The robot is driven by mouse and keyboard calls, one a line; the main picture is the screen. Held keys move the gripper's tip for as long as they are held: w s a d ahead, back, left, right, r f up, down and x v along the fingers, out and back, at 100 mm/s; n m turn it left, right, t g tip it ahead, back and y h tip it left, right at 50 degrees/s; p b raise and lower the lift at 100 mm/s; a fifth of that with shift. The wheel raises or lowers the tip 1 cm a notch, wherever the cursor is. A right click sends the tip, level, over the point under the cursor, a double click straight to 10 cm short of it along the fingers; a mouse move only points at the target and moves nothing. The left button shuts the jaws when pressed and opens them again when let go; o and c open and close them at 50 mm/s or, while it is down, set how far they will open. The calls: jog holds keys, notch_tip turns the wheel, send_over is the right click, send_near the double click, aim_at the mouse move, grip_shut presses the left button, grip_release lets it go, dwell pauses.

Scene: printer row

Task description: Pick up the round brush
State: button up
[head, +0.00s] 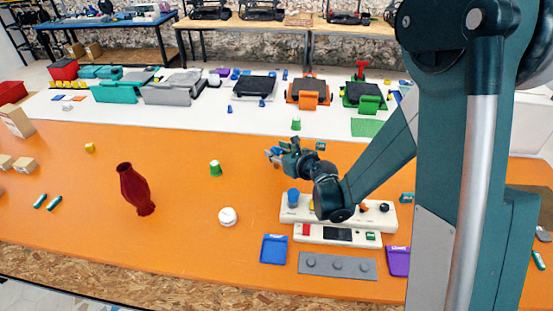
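A small white round object (228,216) sits on the orange table (180,240), left of the white control panel. It may be the round brush, but it is too small to be sure. My gripper (273,155) hangs over the far middle of the table, above and to the right of the white object in the picture and clear of it. The fingers point left. They are too small to show whether they are open or shut, and I see nothing clearly held.
A dark red vase (135,190) and a green cup-like piece (215,169) stand to the left. White panels (350,213), a grey plate (337,265), a blue tray (274,249) and a purple tray (397,261) lie at the front right. Printers (306,92) line the white strip behind.

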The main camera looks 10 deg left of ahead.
jog(key=c, duration=0.9)
jog(key=shift+o, duration=0.2)
jog(key=shift+r, duration=0.2)
jog(key=shift+r+p, duration=1.4)
jog(key=shift+r, duration=3.4)
